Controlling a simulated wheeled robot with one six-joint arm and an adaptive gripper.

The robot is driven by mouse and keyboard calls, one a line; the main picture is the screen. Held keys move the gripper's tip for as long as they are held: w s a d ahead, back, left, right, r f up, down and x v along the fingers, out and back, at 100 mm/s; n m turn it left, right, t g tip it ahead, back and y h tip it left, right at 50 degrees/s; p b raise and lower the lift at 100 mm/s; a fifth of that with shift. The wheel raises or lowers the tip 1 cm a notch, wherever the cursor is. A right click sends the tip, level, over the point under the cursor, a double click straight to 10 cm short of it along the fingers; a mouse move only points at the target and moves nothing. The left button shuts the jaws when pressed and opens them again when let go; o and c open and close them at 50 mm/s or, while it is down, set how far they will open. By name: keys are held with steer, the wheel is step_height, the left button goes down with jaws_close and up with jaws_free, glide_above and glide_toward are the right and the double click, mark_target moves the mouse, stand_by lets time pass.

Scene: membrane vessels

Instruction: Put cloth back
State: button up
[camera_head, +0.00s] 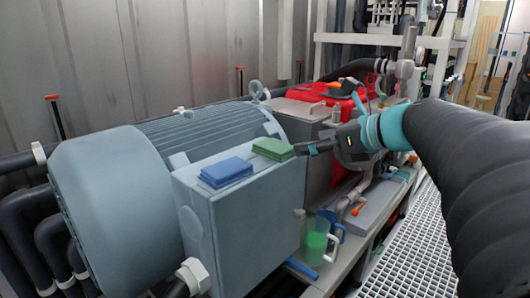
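A folded green cloth (273,148) is at the right rear of the flat top of the grey motor's box. A folded blue cloth (226,172) lies to its left on the same top. My gripper (308,149) reaches in from the right, with a dark finger at or very close to the green cloth's right edge. Whether it touches or grips the cloth is unclear. The other finger is not clearly distinguishable, so its opening cannot be judged.
The large grey motor (130,185) fills the left. A clear jug with green content (316,247) stands below the box, to its right. A red case (345,103) and pipework lie behind my gripper. Grating floor (412,250) runs along the right.

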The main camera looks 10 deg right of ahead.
steer(key=s+a+f+n+g+h, duration=0.3)
steer(key=s+a+f+n+g, duration=0.35)
steer(key=s+f+n, duration=0.65)
steer(key=s+f+n+t+h, duration=0.1)
steer(key=s+f+n+h, duration=0.3)
steer(key=n, duration=1.1)
steer(key=shift+s+d+f+h, duration=0.15)
steer(key=shift+s+f+h, duration=0.25)
steer(key=shift+s+f, duration=1.5)
steer(key=shift+s+r, duration=0.1)
steer(key=shift+r, duration=0.05)
